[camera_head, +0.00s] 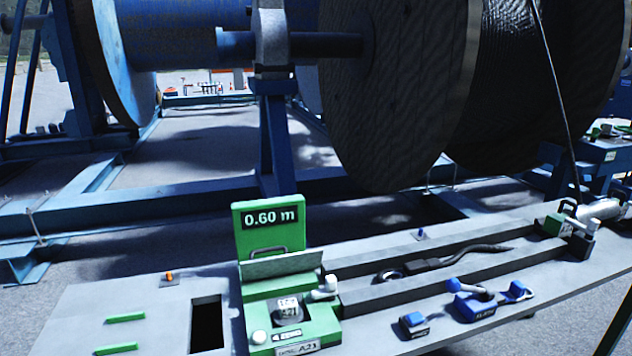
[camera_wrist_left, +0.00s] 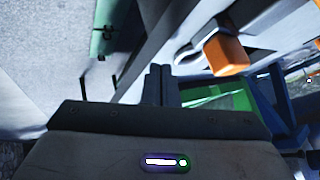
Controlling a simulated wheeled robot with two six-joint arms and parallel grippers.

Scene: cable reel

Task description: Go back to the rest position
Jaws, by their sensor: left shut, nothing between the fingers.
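My left gripper (camera_wrist_left: 160,72) shows only in the left wrist view. Its two dark fingers lie side by side, shut with nothing between them. An orange block (camera_wrist_left: 222,56) with a white top is just beyond the fingers to the right, apart from them in the picture. A green strip (camera_wrist_left: 104,35) lies at the upper left of that view. Neither of my arms shows in the head view, and my right gripper is not seen.
A grey bench (camera_head: 110,300) crosses the head view. It carries a green measuring unit (camera_head: 268,228) reading 0.60 m, a blue tool (camera_head: 475,305), a small blue clamp (camera_head: 413,325) and a cable piece (camera_head: 450,260). A large cable reel (camera_head: 395,100) stands behind. The bench's left part has an opening (camera_head: 205,325).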

